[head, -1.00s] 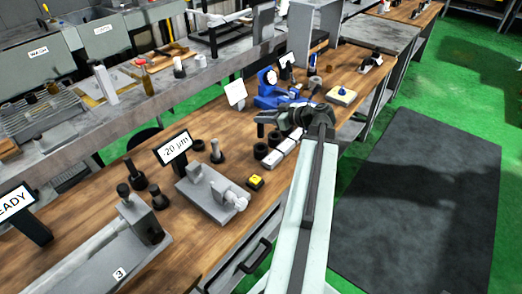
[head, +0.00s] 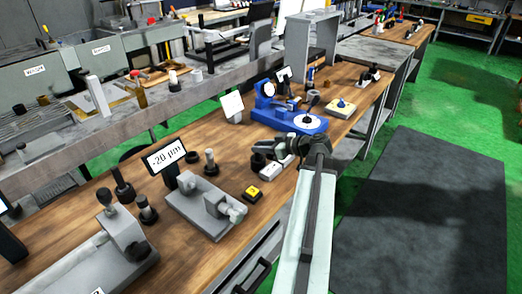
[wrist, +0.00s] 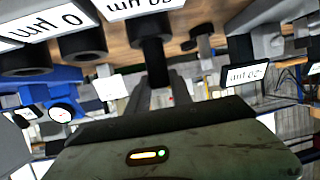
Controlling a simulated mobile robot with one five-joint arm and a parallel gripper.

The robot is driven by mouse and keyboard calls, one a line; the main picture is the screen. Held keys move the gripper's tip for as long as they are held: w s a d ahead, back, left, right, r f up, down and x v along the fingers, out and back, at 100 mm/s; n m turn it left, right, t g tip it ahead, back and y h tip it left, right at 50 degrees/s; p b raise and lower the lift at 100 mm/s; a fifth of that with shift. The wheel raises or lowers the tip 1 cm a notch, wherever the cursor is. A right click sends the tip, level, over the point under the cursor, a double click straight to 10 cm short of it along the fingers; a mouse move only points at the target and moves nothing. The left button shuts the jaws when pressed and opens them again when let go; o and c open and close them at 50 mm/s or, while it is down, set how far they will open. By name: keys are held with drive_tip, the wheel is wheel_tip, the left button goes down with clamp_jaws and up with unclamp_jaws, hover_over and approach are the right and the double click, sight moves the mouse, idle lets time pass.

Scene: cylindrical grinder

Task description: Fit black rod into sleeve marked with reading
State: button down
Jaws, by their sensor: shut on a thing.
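The black rod (wrist: 157,68) is held between the fingers of my gripper (wrist: 160,92), which is shut on it. In the wrist view, which looks upside down, the rod lines up with a wider black sleeve-like cylinder (wrist: 152,28); I cannot tell whether it is inside it, in front of it or touching it. Two more black sleeves (wrist: 84,46) (wrist: 25,62) stand to the left. White labels read 0 µm (wrist: 45,20) and, partly cut off, what looks like -20 µm (wrist: 140,5). A display (head: 165,155) reads -20 µm.
A grey bench gauge (head: 200,212) and a yellow-topped button box (head: 252,193) stand left of my gripper. A blue dial gauge (head: 290,118) stands just beyond it. Several dark upright pieces stand near the display.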

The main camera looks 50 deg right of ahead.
drive_tip(key=shift+f, duration=0.2)
drive_tip(key=c, duration=1.1)
unclamp_jaws()
drive_tip(key=shift+r, duration=0.1)
drive_tip(key=shift+c, duration=0.2)
drive_tip(key=shift+s+r, duration=0.3)
drive_tip(key=shift+r, duration=0.1)
drive_tip(key=p+v, duration=0.4)
drive_tip(key=v, duration=0.7)
drive_tip(key=shift+p, duration=0.3)
drive_tip(key=shift+s+d, duration=0.1)
drive_tip(key=shift+s, duration=0.1)
